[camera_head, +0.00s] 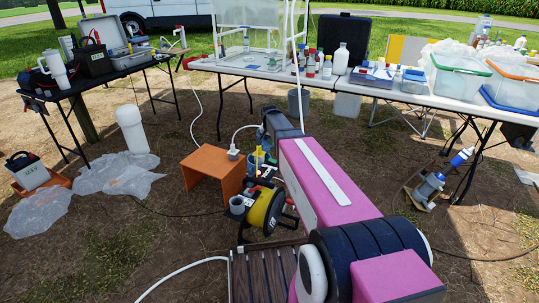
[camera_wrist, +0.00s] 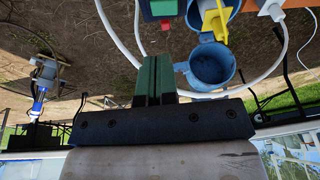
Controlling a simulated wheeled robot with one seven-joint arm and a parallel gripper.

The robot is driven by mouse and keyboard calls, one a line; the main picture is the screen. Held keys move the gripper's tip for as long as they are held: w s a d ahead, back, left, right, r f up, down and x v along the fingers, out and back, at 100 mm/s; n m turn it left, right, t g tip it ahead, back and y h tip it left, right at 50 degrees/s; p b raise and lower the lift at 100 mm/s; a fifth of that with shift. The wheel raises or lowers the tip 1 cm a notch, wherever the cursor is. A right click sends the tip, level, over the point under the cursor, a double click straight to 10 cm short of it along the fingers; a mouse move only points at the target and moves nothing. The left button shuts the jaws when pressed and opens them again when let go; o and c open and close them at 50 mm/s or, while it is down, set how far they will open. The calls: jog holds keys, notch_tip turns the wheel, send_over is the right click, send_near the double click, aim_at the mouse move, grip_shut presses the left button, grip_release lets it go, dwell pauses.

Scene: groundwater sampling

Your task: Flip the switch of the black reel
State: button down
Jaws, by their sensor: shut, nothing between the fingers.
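A reel (camera_head: 266,209) with a black frame and a yellow face stands on the ground in the head view, left of my arm. It is the only reel I can make out. Small red and green parts show near its top, but I cannot pick out the switch. In the wrist view, a dark part with green and red pieces (camera_wrist: 160,8) is cut by the top edge; I cannot tell whether it belongs to the reel. My gripper (camera_wrist: 155,62) has green fingers shut together and empty, apart from that part. In the head view my arm hides the fingers.
Blue cups (camera_wrist: 211,65) and a pale hose lie close to my fingers. An orange stand (camera_head: 214,168) is left of the reel. A slatted wooden board (camera_head: 262,272) lies in front. A long table (camera_head: 262,70) stands behind.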

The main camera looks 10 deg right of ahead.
jog(key=shift+w+r, duration=0.15)
jog(key=shift+w, duration=0.4)
jog(key=shift+w+r, duration=0.15)
jog(key=shift+w, duration=0.35)
send_near(271, 160)
jog(key=x, duration=0.5)
jog(key=shift+w+d, duration=0.15)
jog(key=shift+w, duration=0.2)
jog(key=shift+f, duration=0.85)
